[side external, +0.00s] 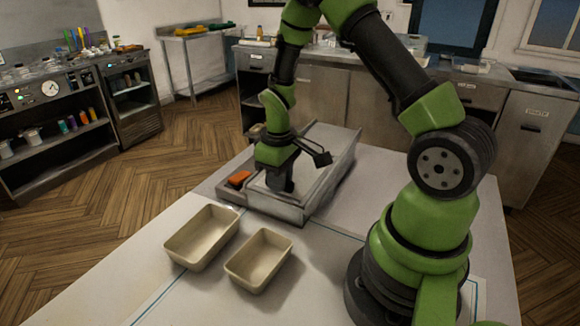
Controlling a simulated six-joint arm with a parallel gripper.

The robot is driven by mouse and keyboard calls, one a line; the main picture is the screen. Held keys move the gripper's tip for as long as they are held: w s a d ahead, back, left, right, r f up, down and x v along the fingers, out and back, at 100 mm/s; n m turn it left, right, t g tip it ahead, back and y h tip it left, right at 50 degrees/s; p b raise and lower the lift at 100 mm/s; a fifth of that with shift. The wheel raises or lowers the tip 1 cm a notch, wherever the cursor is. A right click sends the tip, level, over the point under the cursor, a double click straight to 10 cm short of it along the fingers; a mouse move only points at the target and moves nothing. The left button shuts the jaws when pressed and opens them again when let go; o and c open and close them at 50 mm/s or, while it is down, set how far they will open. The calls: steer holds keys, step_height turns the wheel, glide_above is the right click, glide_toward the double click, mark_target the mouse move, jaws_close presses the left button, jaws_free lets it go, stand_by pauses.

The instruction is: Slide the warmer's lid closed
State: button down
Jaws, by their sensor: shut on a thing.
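The warmer (325,180) is a long grey metal box on the white table. Its pale flat lid (258,192) shows around and in front of my gripper. My gripper (281,190) points down over the warmer's near half, low at the lid. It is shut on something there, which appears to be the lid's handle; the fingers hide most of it. How far the lid covers the opening is hard to tell behind my arm.
An orange item (238,179) lies at the warmer's left side. Two empty beige trays, a larger one (202,236) and a smaller one (259,259), stand in front of it. The table's front left is clear. Counters (320,95) stand behind.

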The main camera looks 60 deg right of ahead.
steer(key=shift+a, duration=0.45)
steer(key=c, duration=1)
jaws_free()
steer(key=shift+c, duration=0.2)
step_height(320, 180, up, 10)
steer(key=s+a+r+m+t+y, duration=0.2)
steer(key=s+a+r+m+t, duration=0.2)
steer(key=s+a+r+t, duration=0.3)
steer(key=s+a+r, duration=0.4)
steer(key=s+r, duration=0.2)
steer(key=r, duration=0.1)
steer(key=shift+a+r, duration=0.15)
steer(key=shift+a, duration=0.1)
